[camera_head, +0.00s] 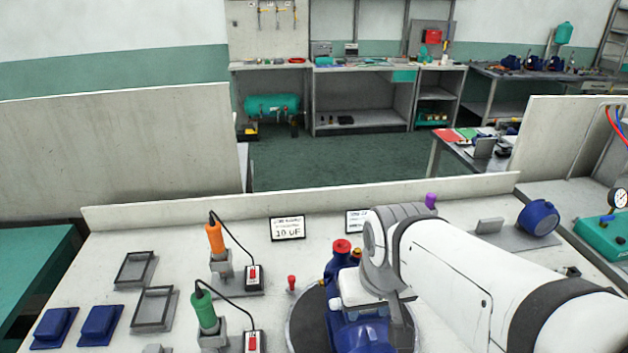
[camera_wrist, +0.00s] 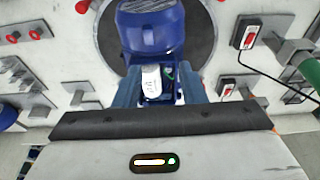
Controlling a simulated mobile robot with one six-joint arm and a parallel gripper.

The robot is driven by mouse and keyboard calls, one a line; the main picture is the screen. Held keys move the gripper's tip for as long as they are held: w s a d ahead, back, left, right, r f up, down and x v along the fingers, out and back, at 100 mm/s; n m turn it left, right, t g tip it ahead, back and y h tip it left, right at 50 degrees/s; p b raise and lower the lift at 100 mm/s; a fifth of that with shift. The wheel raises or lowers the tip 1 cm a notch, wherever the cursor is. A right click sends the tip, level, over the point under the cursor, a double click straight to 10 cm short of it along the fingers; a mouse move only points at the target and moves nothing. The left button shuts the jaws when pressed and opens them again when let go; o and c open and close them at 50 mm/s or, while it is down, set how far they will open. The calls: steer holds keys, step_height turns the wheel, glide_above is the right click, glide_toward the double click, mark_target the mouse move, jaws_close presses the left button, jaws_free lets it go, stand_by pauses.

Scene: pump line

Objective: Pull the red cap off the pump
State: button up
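The blue pump (camera_head: 345,322) stands on a round dark turntable (camera_head: 300,325), partly hidden by my arm. The red cap (camera_head: 341,246) sits on top of the pump's upright blue port. A smaller red and yellow fitting (camera_head: 357,253) is just right of it. My gripper (camera_wrist: 163,88) is over the pump, its fingers apart on either side of an open blue box holding a white cylinder (camera_wrist: 152,82) and a green wire. I cannot tell whether the fingers touch the box. The pump body (camera_wrist: 151,25) shows at the top of the wrist view; I cannot make out the red cap there.
An orange-handled tool (camera_head: 215,238) and a green-handled tool (camera_head: 205,312) stand in holders at the left, with corded switches beside them. A small red peg (camera_head: 291,282) stands near the turntable. A label card (camera_head: 287,228) is behind. Blue parts and empty frames lie farther left.

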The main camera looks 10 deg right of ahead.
steer(key=shift+o, duration=0.7)
steer(key=shift+w+r, duration=0.1)
steer(key=shift+w, duration=0.05)
steer(key=o, duration=0.5)
steer(key=w+r+m, duration=0.1)
steer(key=w+m, duration=0.1)
steer(key=w+r+m+p, duration=0.1)
steer(key=w, duration=0.2)
steer(key=w+r+m+g+p, duration=0.1)
steer(key=w+m, duration=0.1)
steer(key=shift+w+d+r+m, duration=0.3)
steer(key=shift+r, duration=0.05)
steer(key=m+g+p, duration=0.2)
steer(key=m+p, duration=0.1)
steer(key=m, duration=0.6)
glide_above(342, 241)
steer(key=shift+s+r, duration=0.2)
steer(key=shift+s, duration=0.05)
steer(key=shift+w+f+m, duration=0.15)
steer(key=shift+w+m, duration=0.1)
steer(key=shift+m, duration=0.05)
steer(key=shift+f+b, duration=1.65)
steer(key=shift+f, duration=0.8)
steer(key=shift+f, duration=0.25)
steer(key=shift+f+b, duration=0.6)
steer(key=shift+f, duration=0.1)
steer(key=shift+c, duration=0.3)
jaws_close()
